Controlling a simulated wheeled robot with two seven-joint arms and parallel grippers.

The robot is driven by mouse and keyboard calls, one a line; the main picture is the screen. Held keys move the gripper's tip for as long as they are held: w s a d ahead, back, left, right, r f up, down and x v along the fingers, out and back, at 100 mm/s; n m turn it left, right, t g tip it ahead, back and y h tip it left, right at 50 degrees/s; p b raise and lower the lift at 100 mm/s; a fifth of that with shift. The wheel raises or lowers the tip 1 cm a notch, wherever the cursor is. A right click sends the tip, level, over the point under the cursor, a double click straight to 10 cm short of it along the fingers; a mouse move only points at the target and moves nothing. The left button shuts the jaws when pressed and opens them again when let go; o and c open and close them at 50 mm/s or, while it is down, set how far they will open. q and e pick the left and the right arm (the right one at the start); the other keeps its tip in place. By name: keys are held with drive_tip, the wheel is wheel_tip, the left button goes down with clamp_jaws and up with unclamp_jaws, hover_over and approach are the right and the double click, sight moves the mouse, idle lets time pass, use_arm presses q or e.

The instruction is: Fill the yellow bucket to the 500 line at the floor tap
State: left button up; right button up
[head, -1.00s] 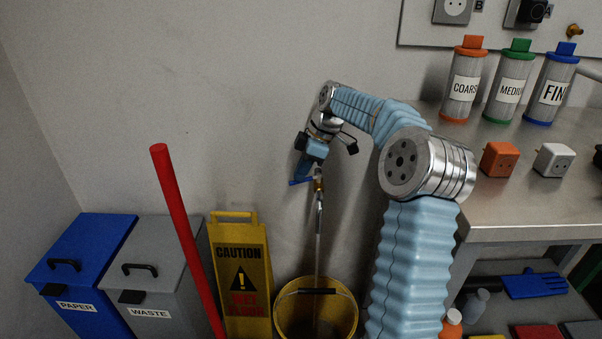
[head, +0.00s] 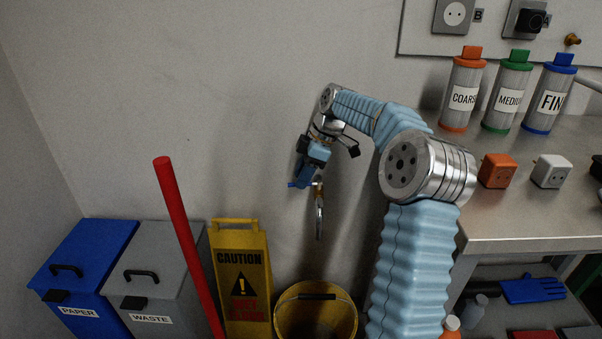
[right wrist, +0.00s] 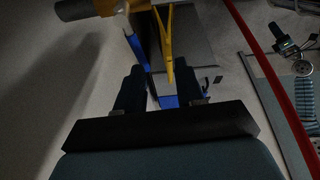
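The yellow bucket (head: 283,318) stands on the floor under the tap, cut off by the lower edge of the head view; its 500 line and water level cannot be made out. The floor tap (head: 319,190) is on the wall above it, with a silver spout and a blue lever (head: 293,185). No stream shows below the spout. My right gripper (head: 304,178) is at the lever. In the right wrist view its dark fingers (right wrist: 160,90) are apart, with a blue bar, likely the lever (right wrist: 136,47), beside the left finger. My left gripper is out of view.
A yellow caution sign (head: 240,275), a red pole (head: 187,240), a grey waste bin (head: 150,270) and a blue paper bin (head: 85,265) stand left of the bucket. A metal bench (head: 510,222) with canisters and plugs is at the right.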

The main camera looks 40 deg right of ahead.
drive_tip(key=p+v, duration=0.4)
drive_tip(key=v, duration=1)
drive_tip(key=shift+w, duration=0.2)
idle(0.3)
drive_tip(key=v, duration=0.7)
drive_tip(key=shift+r, duration=0.25)
drive_tip(key=shift+d, duration=0.1)
drive_tip(key=shift+s, duration=0.1)
